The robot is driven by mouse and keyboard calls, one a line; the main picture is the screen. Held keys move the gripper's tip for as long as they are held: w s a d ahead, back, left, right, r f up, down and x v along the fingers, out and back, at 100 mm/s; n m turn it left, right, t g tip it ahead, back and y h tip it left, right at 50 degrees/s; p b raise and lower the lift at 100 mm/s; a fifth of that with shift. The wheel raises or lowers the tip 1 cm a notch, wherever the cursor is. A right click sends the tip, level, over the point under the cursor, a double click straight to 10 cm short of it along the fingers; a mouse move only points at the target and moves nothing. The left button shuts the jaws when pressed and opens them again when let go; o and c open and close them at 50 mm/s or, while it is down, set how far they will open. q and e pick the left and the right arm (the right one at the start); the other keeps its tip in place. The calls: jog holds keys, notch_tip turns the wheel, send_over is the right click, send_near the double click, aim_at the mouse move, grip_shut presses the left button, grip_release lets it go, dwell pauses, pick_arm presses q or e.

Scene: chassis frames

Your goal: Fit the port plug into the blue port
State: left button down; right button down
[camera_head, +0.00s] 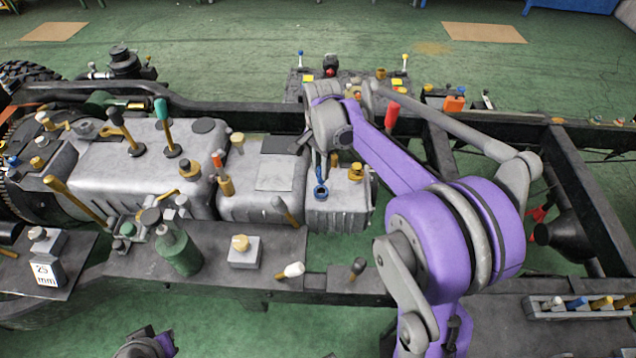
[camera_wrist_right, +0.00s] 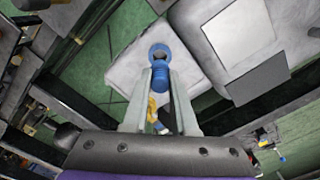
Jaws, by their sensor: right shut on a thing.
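The blue port (camera_head: 321,192) is a blue ring with a dark opening on the grey block (camera_head: 338,213) below my right gripper in the head view. It also shows as a blue ring in the right wrist view (camera_wrist_right: 159,52), just beyond the fingertips. My right gripper (camera_wrist_right: 161,84) is shut on a blue cylindrical piece, which I take as the port plug (camera_wrist_right: 160,74). The piece is close to the ring; I cannot tell whether they touch. In the head view my right arm hides most of the fingers. My left gripper is not seen; only part of my arm shows at the bottom.
A yellow fitting (camera_head: 355,171) stands right of the port on the same block. A red-handled lever (camera_head: 391,116) rises behind my arm. A rack (camera_head: 540,314) with several coloured plugs lies at the lower right. A green bottle (camera_head: 178,251) stands at left.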

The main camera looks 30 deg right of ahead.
aim_at(321, 183)
notch_tip(321, 183, down, 2)
jog(key=shift+s+f, duration=0.1)
jog(key=shift+f, duration=2.15)
jog(key=shift+f, duration=0.1)
jog(key=c, duration=1.2)
grip_release()
jog(key=shift+f, duration=0.1)
jog(key=o, duration=0.5)
notch_tip(321, 183, up, 12)
jog(key=shift+r+p, duration=0.15)
jog(key=shift+p, duration=0.15)
jog(key=s+a+f+n+t, duration=0.2)
jog(key=s+a+n, duration=0.3)
jog(key=s, duration=0.5)
jog(key=s+a+f+n+t, duration=0.3)
jog(key=s+a+f+n, duration=0.1)
jog(key=s+n, duration=0.6)
jog(key=shift+s+a+f, duration=0.15)
jog(key=shift+s+a, duration=0.2)
jog(key=shift+a, duration=0.35)
